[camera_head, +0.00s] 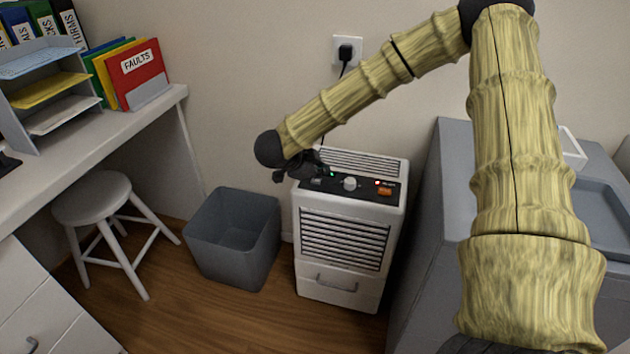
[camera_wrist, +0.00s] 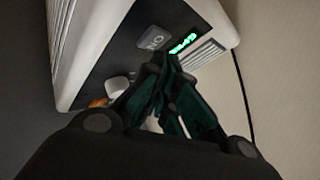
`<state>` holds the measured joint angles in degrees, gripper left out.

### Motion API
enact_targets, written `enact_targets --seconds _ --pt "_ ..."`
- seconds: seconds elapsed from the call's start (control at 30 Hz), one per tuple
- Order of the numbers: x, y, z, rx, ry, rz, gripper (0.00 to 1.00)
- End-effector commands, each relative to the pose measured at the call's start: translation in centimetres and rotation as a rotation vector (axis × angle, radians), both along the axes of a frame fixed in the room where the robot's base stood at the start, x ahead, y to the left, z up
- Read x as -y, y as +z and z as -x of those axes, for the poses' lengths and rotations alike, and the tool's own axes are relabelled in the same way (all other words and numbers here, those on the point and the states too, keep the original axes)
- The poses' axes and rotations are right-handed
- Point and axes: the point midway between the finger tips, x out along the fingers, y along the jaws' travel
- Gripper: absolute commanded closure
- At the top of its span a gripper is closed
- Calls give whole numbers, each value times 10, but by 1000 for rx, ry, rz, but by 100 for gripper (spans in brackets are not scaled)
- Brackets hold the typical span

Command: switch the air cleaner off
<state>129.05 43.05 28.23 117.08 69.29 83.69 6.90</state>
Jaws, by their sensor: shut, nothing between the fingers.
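The air cleaner (camera_head: 343,240) is a white box with a louvred front, standing on the floor against the wall. Its black top panel (camera_head: 362,193) carries a grey button (camera_head: 316,182), a white knob (camera_head: 350,184), a lit red light (camera_head: 377,183) and an orange switch (camera_head: 385,191). My gripper (camera_head: 312,172) is over the panel's left end. In the wrist view the shut, empty fingertips (camera_wrist: 163,62) are close to the grey button (camera_wrist: 152,38), which bears light lettering. A green-lit marking (camera_wrist: 183,43) glows beside it. I cannot tell whether the fingertips touch the button.
A grey bin (camera_head: 235,240) stands left of the cleaner, with a white stool (camera_head: 92,200) farther left. A grey cabinet (camera_head: 440,190) stands close on the right. A black plug (camera_head: 345,53) is in the wall socket behind.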

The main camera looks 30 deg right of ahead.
Motion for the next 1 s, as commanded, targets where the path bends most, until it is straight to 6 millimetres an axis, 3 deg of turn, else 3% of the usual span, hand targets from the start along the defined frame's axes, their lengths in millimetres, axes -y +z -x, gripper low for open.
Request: enact_targets --seconds 1.0 --pt "0 -9 -1 0 0 0 100"
